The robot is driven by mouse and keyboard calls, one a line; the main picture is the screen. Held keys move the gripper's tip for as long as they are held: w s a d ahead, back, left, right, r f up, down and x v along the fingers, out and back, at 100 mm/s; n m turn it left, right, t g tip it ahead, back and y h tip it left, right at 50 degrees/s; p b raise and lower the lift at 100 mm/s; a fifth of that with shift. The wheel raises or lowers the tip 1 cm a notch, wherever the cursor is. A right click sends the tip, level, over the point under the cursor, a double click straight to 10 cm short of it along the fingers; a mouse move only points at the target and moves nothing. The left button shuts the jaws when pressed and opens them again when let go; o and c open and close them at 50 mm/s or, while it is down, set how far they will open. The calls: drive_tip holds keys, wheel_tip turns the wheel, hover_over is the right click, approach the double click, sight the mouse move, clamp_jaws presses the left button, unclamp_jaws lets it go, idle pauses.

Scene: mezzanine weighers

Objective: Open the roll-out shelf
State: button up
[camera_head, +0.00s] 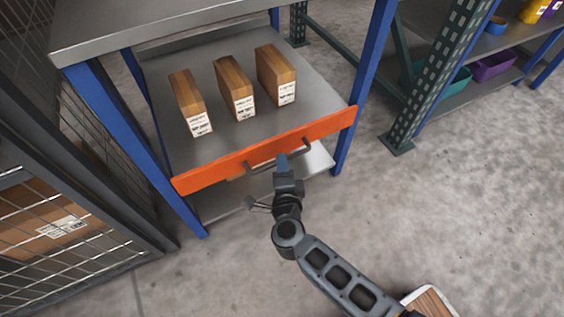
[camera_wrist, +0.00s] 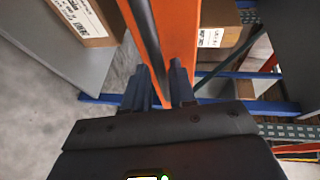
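The roll-out shelf is a grey steel tray (camera_head: 200,148) with an orange front panel (camera_head: 225,170), lying across the front of a blue-legged rack. A dark bar handle (camera_head: 262,166) is fixed to the panel's front. My gripper (camera_head: 282,160) is at the handle, right of its middle in the head view. In the wrist view its two blue fingers (camera_wrist: 160,82) are apart, with the handle bar (camera_wrist: 146,38) running in between them and the orange panel (camera_wrist: 178,30) close behind. A strip of orange shows beside the bar. Contact with the bar cannot be told.
Three brown boxes (camera_head: 236,88) stand on the tray. A wire-mesh cage (camera_head: 75,200) with a carton stands close at left. A perforated green post (camera_head: 430,85) and a shelf with bins stand at right. Floor (camera_head: 440,210) at the front right is mostly clear.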

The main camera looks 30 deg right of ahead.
drive_tip(key=shift+b+x, duration=0.3)
drive_tip(key=shift+x, duration=0.95)
drive_tip(key=shift+c, duration=0.4)
clamp_jaws()
drive_tip(key=shift+s, duration=0.1)
